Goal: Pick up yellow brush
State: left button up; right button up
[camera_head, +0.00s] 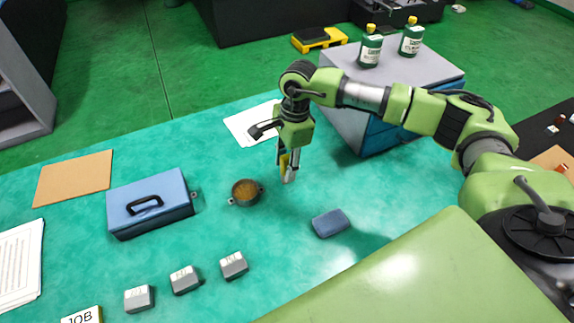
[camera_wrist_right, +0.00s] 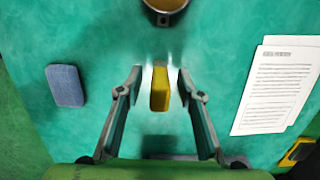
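The yellow brush (camera_wrist_right: 160,88) shows in the right wrist view as a small upright yellow block between the fingers of my right gripper (camera_wrist_right: 160,78). A gap shows on each side of it, and the fingers stand apart. In the head view, a yellow strip (camera_head: 284,160) shows at the fingers of my right gripper (camera_head: 289,172), partly hidden by them. The gripper points down over the green table, right of the small round pot. I cannot tell whether the brush touches the table. My left gripper is not in view.
A small brown-filled pot (camera_head: 246,192) and a blue sponge-like block (camera_head: 330,223) lie near the gripper. A blue toolbox (camera_head: 150,203) stands left; several grey blocks (camera_head: 185,280) lie in front. Paper (camera_head: 250,123) lies behind. A blue-sided cabinet (camera_head: 375,135) stands back right.

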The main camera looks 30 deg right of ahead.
notch_tip(320, 180, down, 2)
jog(key=shift+a+f, duration=0.1)
grip_shut()
